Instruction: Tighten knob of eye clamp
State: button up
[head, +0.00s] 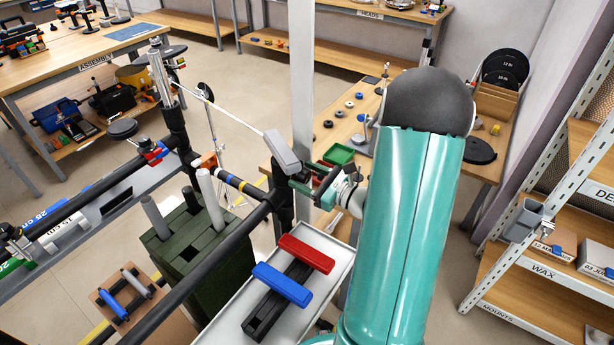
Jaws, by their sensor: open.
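My gripper (312,184) is at the centre of the head view, at the end of my teal arm, with its jaws open. It is close to the dark post (283,205) and the lower end of a grey block (282,152), which sits on a thin pale rod. I cannot tell whether the jaws touch anything. A small orange clamp-like part (205,161) is on the dark bar left of the gripper. A red and blue fitting (155,152) is further left. I cannot tell which part is the eye clamp or its knob; my arm may hide some of it.
A pale tray (221,325) with red and blue bars stands below the gripper. A dark green box (224,262) with upright tubes is to its left. Long black bars (190,285) cross the left side. A workbench (350,105) is behind, and shelves (560,190) stand right.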

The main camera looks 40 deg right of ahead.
jog(key=c, duration=1)
jog(key=shift+m, duration=0.5)
jog(key=m, duration=0.3)
jog(key=shift+d+m, duration=0.15)
jog(key=shift+m, duration=0.15)
jog(key=m, duration=1.2)
jog(key=shift+d+f+m, duration=0.1)
jog(key=shift+m, duration=0.2)
jog(key=m, duration=0.6)
jog(key=shift+m, duration=0.4)
